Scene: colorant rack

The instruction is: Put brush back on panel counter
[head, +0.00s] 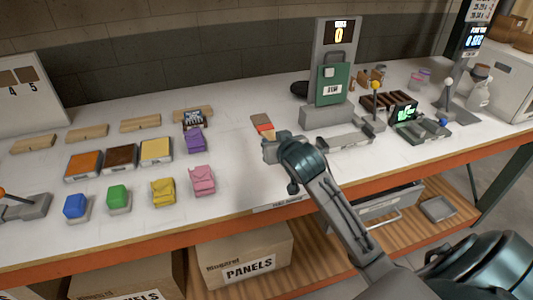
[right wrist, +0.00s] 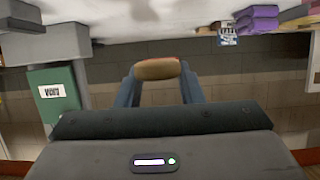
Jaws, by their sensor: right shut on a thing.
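The brush (head: 262,124), with a brown end and a red band, is held in my right gripper (head: 268,146) over the white panel counter (head: 232,150). In the right wrist view, a tan-brown part of the brush (right wrist: 157,68) sits between the two fingers of the gripper (right wrist: 158,78). I cannot tell whether the brush touches the counter. My left gripper is not in view.
Left of the gripper are pink (head: 202,180) and purple (head: 196,140) bundles, a yellow bundle (head: 163,192) and colour trays (head: 156,151). A green box (head: 333,84) stands on a grey stand behind to the right. The counter around the brush is clear.

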